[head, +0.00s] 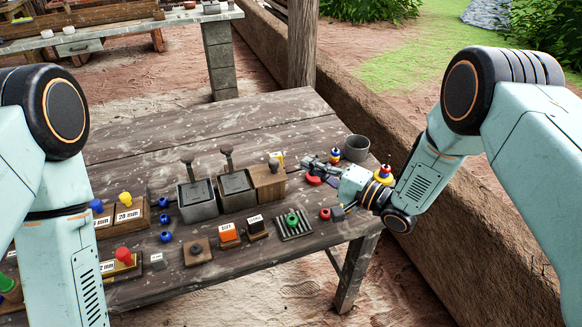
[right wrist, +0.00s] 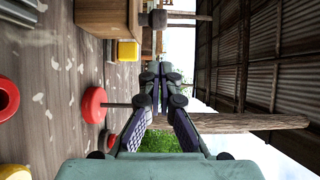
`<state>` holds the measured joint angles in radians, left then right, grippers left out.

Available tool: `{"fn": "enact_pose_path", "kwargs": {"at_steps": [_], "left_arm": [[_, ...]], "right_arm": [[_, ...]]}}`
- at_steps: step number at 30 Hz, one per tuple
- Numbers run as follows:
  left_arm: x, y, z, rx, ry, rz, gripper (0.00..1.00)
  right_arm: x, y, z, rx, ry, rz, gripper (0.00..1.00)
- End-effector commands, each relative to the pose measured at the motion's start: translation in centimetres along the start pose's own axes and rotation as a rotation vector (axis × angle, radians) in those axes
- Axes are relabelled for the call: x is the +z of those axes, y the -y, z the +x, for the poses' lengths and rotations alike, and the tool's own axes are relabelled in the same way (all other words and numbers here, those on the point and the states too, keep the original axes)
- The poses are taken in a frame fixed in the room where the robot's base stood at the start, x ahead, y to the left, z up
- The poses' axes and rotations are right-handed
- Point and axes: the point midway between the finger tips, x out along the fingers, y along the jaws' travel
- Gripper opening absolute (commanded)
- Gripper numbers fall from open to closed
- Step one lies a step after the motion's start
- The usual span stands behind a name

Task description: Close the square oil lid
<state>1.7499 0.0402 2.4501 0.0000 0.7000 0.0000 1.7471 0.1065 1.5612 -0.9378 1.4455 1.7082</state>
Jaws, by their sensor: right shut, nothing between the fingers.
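Two square grey metal boxes stand side by side in the middle of the table: the left box (head: 198,205) and the middle box (head: 237,197). Each has a dark upright handle at its top. I cannot tell which one is the oil box or how far its lid is open. A square wooden box (head: 268,188) with a knob stands right of them. My right gripper (head: 310,163) is shut and empty, right of the wooden box, pointing left. Its closed fingertips show in the right wrist view (right wrist: 158,72), apart from the boxes. My left gripper is out of view.
A grey cup (head: 356,148) stands at the right edge. The table's back (head: 180,135) is clear.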

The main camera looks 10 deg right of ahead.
Motion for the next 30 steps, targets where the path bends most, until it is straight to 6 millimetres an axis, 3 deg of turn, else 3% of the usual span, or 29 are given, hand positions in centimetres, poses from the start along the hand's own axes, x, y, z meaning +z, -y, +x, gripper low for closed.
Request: {"fn": "enact_pose_path", "kwargs": {"at_steps": [3,10,30], "left_arm": [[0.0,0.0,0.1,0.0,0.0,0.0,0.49],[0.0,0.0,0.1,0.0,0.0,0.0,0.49],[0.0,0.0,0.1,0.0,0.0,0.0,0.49]], "right_arm": [[1.0,-0.1,1.9,0.001,0.004,0.001,0.0],[2.7,0.0,3.7,0.0,0.002,0.0,0.0],[2.9,0.0,4.0,0.0,-0.001,0.0,0.0]]}}
